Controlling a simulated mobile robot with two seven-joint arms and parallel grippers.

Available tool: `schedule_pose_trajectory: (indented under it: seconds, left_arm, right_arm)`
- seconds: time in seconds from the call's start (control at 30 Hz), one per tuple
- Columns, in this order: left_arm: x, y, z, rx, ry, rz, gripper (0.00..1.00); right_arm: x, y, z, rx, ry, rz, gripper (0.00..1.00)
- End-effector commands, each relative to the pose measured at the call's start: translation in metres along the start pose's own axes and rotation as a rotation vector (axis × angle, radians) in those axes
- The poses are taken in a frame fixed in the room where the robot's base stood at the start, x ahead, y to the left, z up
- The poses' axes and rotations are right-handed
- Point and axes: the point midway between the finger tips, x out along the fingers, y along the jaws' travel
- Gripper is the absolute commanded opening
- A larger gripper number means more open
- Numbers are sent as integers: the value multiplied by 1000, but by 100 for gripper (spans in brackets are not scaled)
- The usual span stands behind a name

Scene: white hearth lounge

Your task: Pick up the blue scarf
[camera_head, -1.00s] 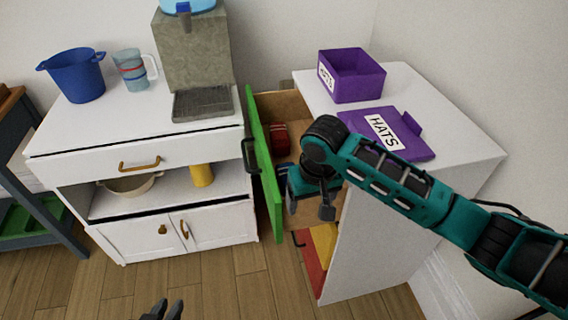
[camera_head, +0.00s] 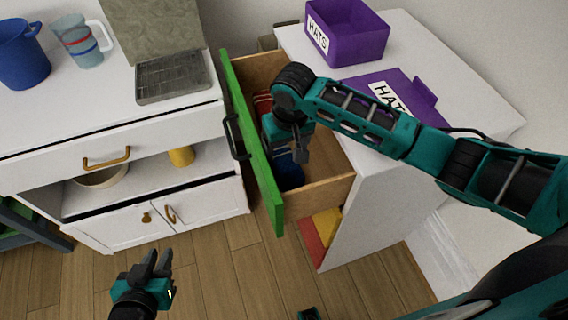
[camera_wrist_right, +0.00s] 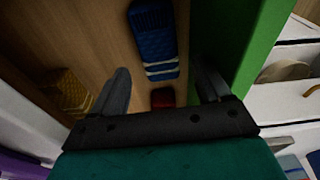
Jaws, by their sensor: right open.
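The blue scarf (camera_wrist_right: 155,40) lies in the open drawer, a folded blue bundle with pale stripes near one end. In the head view it shows as a dark blue patch (camera_head: 290,172), partly hidden by my right gripper. My right gripper (camera_head: 297,152) is over the drawer, pointing down into it. In the right wrist view its two fingers (camera_wrist_right: 162,80) are spread, with nothing between them that I can see held; the scarf lies beyond the fingertips. My left gripper (camera_head: 158,262) is low over the floor, empty, its fingers slightly apart.
The drawer has a green front (camera_head: 252,150). A red item (camera_wrist_right: 162,97) and a yellow-brown item (camera_wrist_right: 72,92) also lie in it. A purple HATS box (camera_head: 350,35) and its lid (camera_head: 432,97) sit on the white cabinet. A white cupboard (camera_head: 120,125) stands left.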

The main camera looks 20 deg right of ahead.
Motion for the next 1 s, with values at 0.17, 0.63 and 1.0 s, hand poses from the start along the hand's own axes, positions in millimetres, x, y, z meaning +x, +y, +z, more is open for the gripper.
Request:
schedule_pose_trajectory:
  seconds: [0.17, 0.63, 1.0]
  left_arm:
    - [4, 1, 9, 0, -5, 1, 23]
    - [13, 3, 22, -3, -14, 6, 23]
    - [15, 6, 10, -2, 8, 12, 23]
  right_arm:
    - [28, 0, 0, 1, -1, 0, 77]
    - [81, 3, 0, 0, 0, 1, 77]
    - [85, 3, -1, -1, 2, 0, 71]
